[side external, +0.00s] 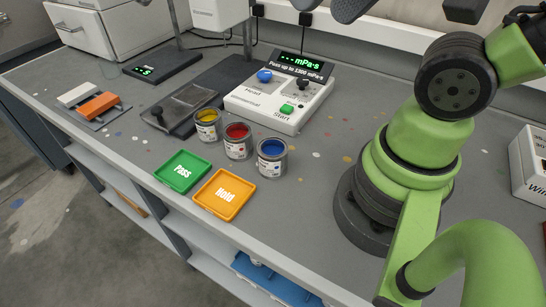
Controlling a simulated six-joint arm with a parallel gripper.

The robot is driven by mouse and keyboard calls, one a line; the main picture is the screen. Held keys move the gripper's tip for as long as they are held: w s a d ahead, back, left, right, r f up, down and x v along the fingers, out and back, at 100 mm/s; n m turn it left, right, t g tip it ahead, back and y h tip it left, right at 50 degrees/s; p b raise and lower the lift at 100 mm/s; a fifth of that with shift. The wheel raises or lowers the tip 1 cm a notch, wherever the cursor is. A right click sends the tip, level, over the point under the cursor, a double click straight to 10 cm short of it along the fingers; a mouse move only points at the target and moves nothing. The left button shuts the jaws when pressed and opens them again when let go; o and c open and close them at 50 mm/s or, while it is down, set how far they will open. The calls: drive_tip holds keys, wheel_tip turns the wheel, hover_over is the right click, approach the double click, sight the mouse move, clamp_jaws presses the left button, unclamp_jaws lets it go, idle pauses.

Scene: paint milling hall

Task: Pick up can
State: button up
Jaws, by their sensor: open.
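Three small open paint cans stand upright in a row on the grey bench. The yellow can (207,126) is at the left, the red can (238,142) in the middle and the blue can (272,158) at the right. They stand close together, each with a pale label. A green tray marked Pass (164,183) and an orange tray marked Hold (206,204) lie in front of them, both empty. My gripper cannot be made out in this view, so its place relative to the cans is hidden.
A white viscometer control box (270,116) with a blue knob and green Start button stands just behind the cans. A dark plate (171,121) lies left of them. A white box (528,170) is at far right.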

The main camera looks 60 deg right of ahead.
drive_tip(key=w+f+n+g+h, duration=0.2)
drive_tip(key=w+f+n+g, duration=0.4)
drive_tip(key=w+f+n, duration=0.1)
drive_tip(key=n+g+h, duration=0.3)
drive_tip(key=n+g, duration=0.1)
drive_tip(key=n, duration=0.3)
approach(272, 151)
drive_tip(key=s+f, duration=0.1)
drive_tip(key=f, duration=0.1)
drive_tip(key=s+f, duration=0.1)
drive_tip(key=f, duration=0.1)
drive_tip(key=s+f, duration=0.1)
drive_tip(key=f, duration=0.2)
drive_tip(key=shift+s+d, duration=0.3)
drive_tip(key=shift+s, duration=0.05)
drive_tip(key=c, duration=0.8)
